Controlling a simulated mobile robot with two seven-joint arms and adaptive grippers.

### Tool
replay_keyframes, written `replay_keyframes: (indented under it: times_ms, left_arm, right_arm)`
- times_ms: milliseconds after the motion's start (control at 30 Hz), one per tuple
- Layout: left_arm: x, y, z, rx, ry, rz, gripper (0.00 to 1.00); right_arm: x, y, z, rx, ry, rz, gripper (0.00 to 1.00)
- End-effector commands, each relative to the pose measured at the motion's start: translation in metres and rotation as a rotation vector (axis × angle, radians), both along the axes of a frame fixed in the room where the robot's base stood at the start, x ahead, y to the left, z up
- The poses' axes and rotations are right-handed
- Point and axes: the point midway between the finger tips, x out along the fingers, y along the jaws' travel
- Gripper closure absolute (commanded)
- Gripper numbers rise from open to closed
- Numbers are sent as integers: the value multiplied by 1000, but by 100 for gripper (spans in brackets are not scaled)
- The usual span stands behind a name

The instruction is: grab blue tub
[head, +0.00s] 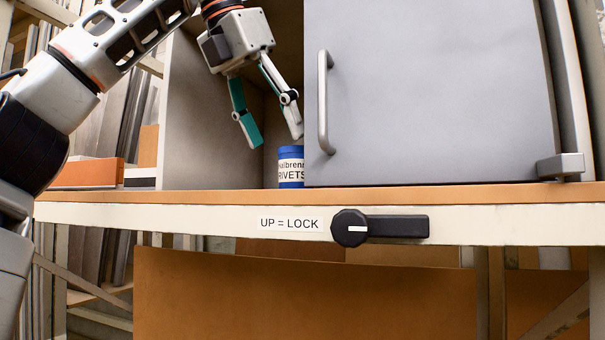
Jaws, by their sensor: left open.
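My right gripper is out of view.
The grey door (430,95) with a bar handle (323,103) covers the cabinet's right part. A black knob (350,228) labelled "UP = LOCK" is on the bench's front edge, its lever pointing right. An orange box (88,173) lies left of the cabinet.

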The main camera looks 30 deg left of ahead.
Motion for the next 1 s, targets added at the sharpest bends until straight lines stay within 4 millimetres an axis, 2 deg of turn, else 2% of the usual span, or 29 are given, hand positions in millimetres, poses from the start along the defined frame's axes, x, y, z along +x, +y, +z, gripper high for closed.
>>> replay_keyframes:
  times_ms: [600,933,1000]
  left_arm:
    - [38,-14,-57,-1,3,-2,39]
    - [42,-14,-61,0,-1,0,39]
    - [42,-14,-61,0,-1,0,57]
  right_arm:
    - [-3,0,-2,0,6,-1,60]
    - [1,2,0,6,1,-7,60]
    - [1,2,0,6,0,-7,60]
